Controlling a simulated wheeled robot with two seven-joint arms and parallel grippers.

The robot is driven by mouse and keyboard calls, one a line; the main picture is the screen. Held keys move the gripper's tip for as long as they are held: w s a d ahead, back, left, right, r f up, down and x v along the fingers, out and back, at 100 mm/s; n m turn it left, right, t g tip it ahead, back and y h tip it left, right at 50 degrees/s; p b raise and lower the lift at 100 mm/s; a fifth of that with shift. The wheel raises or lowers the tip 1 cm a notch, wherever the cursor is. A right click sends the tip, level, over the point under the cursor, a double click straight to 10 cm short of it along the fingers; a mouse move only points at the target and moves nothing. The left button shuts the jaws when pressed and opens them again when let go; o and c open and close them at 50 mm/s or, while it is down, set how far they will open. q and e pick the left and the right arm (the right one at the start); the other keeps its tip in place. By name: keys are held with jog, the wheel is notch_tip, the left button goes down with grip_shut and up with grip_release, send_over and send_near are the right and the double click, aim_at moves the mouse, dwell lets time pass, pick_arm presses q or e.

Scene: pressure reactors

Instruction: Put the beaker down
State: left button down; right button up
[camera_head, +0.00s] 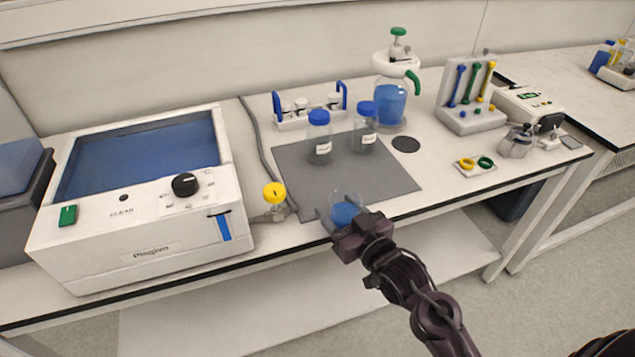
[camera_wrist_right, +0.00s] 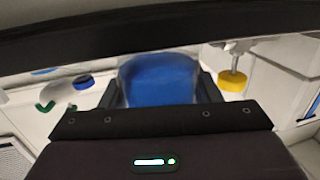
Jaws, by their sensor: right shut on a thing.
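A clear beaker (camera_head: 345,209) with blue contents is at the front edge of the grey mat (camera_head: 400,181). My right gripper (camera_head: 341,219) is shut on it, with a finger on either side. In the right wrist view the beaker (camera_wrist_right: 158,80) shows as a blue shape between the two dark fingers. I cannot tell whether its base touches the mat. My left gripper is not in view.
Two blue-capped bottles (camera_head: 319,140) (camera_head: 365,128) stand on the mat's back part. A yellow-knobbed valve (camera_head: 275,193) and a white bath unit (camera_head: 150,240) are to the left. The mat's right part is clear.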

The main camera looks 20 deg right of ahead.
aim_at(316, 195)
jog(key=x, duration=0.9)
jog(key=shift+w+a+r, duration=0.1)
jog(key=shift+w+r, duration=0.15)
jog(key=shift+w, duration=0.05)
jog(key=shift+f, duration=0.15)
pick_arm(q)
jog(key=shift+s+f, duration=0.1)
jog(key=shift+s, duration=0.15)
pick_arm(e)
jog(key=shift+s, duration=0.15)
jog(key=o, duration=0.7)
jog(key=shift+f, duration=0.15)
jog(key=o, duration=0.5)
jog(key=shift+c, duration=0.2)
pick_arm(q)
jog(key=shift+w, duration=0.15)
